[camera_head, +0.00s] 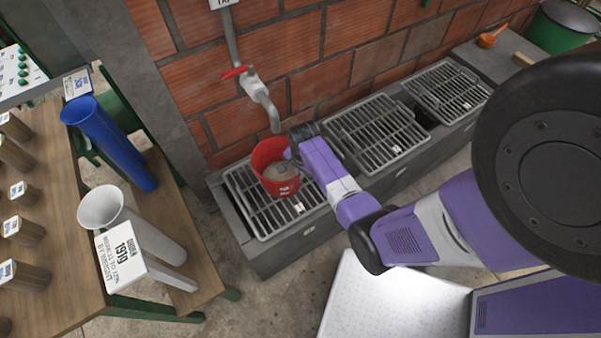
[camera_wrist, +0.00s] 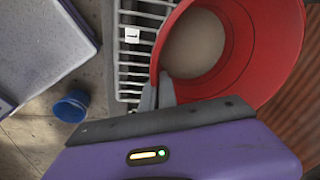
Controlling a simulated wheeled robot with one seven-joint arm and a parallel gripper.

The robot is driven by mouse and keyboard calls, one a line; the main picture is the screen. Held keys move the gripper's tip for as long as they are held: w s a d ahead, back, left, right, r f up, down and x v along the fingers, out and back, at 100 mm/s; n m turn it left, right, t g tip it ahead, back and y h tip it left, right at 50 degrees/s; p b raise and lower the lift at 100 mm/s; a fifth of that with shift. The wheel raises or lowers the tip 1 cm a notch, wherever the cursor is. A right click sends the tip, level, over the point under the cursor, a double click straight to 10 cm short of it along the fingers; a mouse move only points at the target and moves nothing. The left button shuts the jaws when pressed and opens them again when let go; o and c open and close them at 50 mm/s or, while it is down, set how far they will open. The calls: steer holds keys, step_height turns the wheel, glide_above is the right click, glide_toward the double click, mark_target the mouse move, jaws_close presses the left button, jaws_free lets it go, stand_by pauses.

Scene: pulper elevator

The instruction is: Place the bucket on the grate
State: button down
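The red bucket (camera_head: 282,187) is upright over the left metal grate (camera_head: 246,205), below the wall tap. I cannot tell whether its base touches the bars. Its pale inside bottom shows in both views. My gripper (camera_head: 291,153) is at the bucket's right side. In the wrist view, my fingers (camera_wrist: 157,92) close on the rim of the bucket (camera_wrist: 262,45), one on each side of the wall. The grate (camera_wrist: 136,50) shows behind the bucket there.
A tap with a red handle (camera_head: 236,72) hangs just above the bucket. More grates (camera_head: 375,132) lie to the right along the concrete channel. A wooden bench at left holds a blue tube (camera_head: 112,143) and a grey tube (camera_head: 140,225). A brick wall stands behind.

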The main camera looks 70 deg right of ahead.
steer(key=shift+w+f, duration=0.1)
steer(key=shift+f, duration=0.1)
steer(key=c, duration=1.7)
jaws_free()
step_height(320, 180, up, 12)
steer(key=s+a+p, duration=0.1)
steer(key=s+a+n+t+h, duration=0.25)
steer(key=a+n+t, duration=0.4)
steer(key=a, duration=0.85)
steer(key=s+a+r+n+t+y, duration=0.1)
steer(key=s+a+r+n+t, duration=0.1)
steer(key=r, duration=0.6)
steer(key=s+a+r+n+t+y, duration=0.1)
steer(key=s+a+r+n+t, duration=0.2)
steer(key=s+a+r+n, duration=0.2)
steer(key=s+a+r+n+t+y, duration=0.2)
steer(key=s+a+r+n, duration=0.2)
steer(key=r, duration=0.9)
steer(key=shift+s+a+r+n+t, duration=0.1)
steer(key=shift+a+n+t, duration=0.1)
steer(key=shift+a+n, duration=0.75)
steer(key=shift+a+r+n+t, duration=0.1)
steer(key=shift+a+n+t, duration=0.05)
steer(key=shift+a+n, duration=0.8)
steer(key=shift+a+f, duration=0.1)
